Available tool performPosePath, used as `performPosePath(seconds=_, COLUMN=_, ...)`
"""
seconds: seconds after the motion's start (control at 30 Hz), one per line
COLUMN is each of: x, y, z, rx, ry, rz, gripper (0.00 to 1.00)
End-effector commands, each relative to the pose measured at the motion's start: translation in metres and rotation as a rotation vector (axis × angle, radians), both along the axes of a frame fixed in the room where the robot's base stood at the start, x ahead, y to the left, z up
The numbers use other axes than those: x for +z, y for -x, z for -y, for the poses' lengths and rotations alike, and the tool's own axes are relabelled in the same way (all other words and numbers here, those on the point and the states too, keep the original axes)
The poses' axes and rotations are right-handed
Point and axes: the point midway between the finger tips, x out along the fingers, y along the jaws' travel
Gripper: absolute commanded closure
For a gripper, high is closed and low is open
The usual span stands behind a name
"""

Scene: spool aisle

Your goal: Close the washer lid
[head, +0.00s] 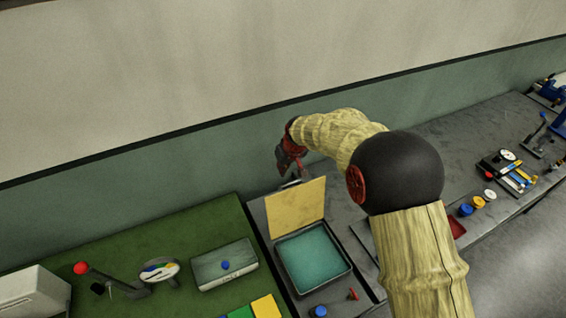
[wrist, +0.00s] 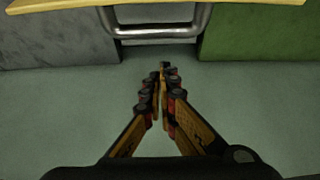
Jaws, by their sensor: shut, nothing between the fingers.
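The washer is an open box with a dark rim (head: 346,268) and a teal inside. Its yellow lid (head: 296,207) stands raised at the back edge of the box, and a metal handle (head: 291,184) shows at the lid's top edge. In the wrist view, the lid's edge (wrist: 60,6) runs along the top and the metal handle (wrist: 158,33) hangs below it. My gripper (head: 290,170) is behind and above the lid's top edge, close to the handle. In the wrist view, my gripper (wrist: 163,70) has its fingers together, empty, with a visible gap to the handle.
A grey box with a blue knob (head: 225,265) and a red-knobbed lever (head: 81,268) are on the green mat (head: 150,235) at left. A blue knob (head: 319,311) is before the washer. The wall (head: 150,200) stands close behind. My arm hides part of the bench at right.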

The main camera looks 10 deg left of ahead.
Motion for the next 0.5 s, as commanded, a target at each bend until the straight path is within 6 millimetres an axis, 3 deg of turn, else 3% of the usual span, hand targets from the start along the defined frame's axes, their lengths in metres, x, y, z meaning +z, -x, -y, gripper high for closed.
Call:
performPosePath(seconds=0.2, x=0.000, y=0.016, z=0.013, rx=-0.001, ry=0.000, rz=-0.001, gripper=1.00)
performPosePath(seconds=0.5, x=-0.001, y=0.020, z=0.016, rx=-0.001, ry=-0.001, rz=0.001, gripper=1.00)
